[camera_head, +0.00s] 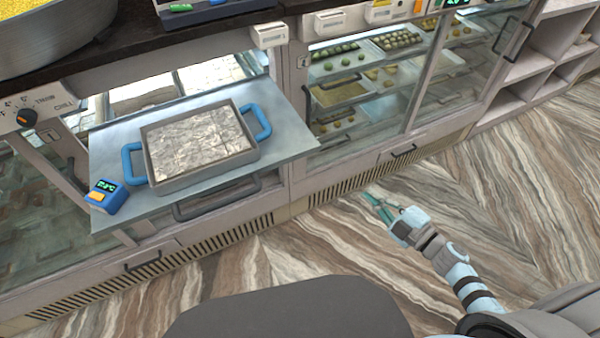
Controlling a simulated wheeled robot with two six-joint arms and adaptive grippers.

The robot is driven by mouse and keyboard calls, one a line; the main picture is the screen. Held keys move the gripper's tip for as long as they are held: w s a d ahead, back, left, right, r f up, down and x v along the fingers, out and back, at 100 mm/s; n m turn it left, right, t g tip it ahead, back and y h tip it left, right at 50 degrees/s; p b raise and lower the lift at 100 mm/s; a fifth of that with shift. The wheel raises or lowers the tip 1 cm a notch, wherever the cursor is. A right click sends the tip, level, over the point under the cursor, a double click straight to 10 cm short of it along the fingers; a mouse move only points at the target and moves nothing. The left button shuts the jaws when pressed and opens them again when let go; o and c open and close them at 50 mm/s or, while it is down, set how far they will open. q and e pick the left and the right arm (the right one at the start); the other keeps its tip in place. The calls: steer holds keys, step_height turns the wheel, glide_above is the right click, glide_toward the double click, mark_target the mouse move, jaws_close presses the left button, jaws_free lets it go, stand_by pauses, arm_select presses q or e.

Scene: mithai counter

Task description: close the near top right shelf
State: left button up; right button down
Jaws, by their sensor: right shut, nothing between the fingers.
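A flat grey metal shelf (285,138) juts out from the counter front at the left of the head view, standing open. A dark bar handle (216,200) shows at its front edge. A silver pan (198,146) with blue handles sits on the shelf, its top silvery and crinkled. My right gripper (376,204) is shut and empty, low in front of the counter, right of the shelf and apart from it. My left gripper is not in view.
A small blue and yellow device with a display (107,196) sits at the shelf's left corner. Glass-fronted cases with sweets (365,85) stand to the right. Open wooden cubbies (530,65) are at far right. The striped floor (520,200) is clear.

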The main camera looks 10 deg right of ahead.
steer(key=a+r+n+g+y, duration=0.2)
steer(key=a+r+n+y, duration=0.3)
steer(key=r+n, duration=0.2)
steer(key=n+g+y+p, duration=0.1)
steer(key=n+g+y, duration=0.2)
steer(key=n+g, duration=0.15)
glide_toward(275, 164)
steer(key=s, duration=0.4)
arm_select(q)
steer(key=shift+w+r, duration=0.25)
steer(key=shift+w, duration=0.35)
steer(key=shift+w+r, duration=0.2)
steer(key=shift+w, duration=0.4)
arm_select(e)
steer(key=shift+n+t, duration=0.25)
steer(key=shift+n, duration=0.1)
steer(key=shift+w+a, duration=0.7)
steer(key=shift+w, duration=0.3)
steer(key=shift+w+a, duration=0.7)
steer(key=shift+w, duration=0.3)
steer(key=shift+w+a, duration=0.7)
steer(key=shift+w, duration=0.3)
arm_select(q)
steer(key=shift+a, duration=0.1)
